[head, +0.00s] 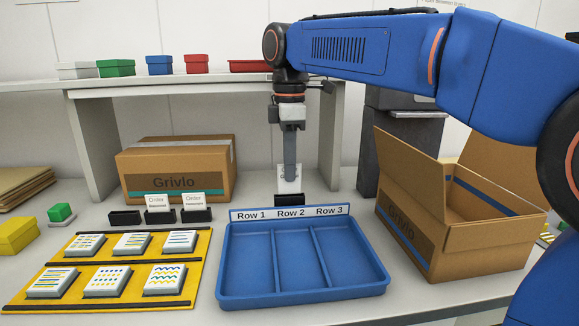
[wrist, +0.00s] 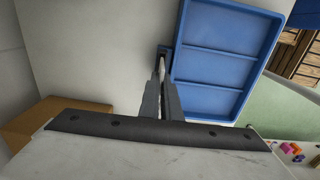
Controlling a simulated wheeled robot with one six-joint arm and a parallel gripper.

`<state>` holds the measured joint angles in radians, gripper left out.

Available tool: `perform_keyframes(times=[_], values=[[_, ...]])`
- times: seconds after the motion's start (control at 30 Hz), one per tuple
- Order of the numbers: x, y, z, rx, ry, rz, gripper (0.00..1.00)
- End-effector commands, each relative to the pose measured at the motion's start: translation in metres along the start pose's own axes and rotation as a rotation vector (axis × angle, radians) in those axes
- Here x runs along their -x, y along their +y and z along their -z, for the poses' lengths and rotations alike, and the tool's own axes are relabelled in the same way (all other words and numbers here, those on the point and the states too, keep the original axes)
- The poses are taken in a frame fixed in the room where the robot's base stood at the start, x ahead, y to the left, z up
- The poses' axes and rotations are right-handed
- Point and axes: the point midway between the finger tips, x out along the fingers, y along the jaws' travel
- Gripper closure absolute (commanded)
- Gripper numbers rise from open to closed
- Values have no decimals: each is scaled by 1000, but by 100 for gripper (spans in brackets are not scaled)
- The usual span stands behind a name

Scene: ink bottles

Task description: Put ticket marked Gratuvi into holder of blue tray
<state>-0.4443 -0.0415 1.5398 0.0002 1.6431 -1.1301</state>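My gripper (head: 290,172) points straight down behind the blue tray (head: 384,283), with its fingers over a white ticket (head: 290,186). The fingers cover most of the ticket's print; only a bit of lettering shows. The ticket is upright, its lower edge at the top of the black holder (head: 289,200) behind the tray's row labels. I cannot tell how deep it sits in the slot. In the wrist view my gripper (wrist: 163,82) has the thin pale ticket edge-on between its fingers, in line with the holder (wrist: 163,50) beside the blue tray (wrist: 223,50).
Left of the tray, two black holders carry tickets (head: 157,202) (head: 194,200), and one holder (head: 125,218) is empty. A yellow tray (head: 60,301) bears several card stacks. A closed Grivlo box (head: 177,183) stands behind; an open carton (head: 440,240) stands right. The blue tray's compartments are empty.

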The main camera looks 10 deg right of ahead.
Motion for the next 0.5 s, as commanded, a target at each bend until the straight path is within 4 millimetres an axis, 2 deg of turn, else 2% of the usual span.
perform_keyframes(times=[0.5], values=[[-8, 0, 0, 0, 0, 0, 100]])
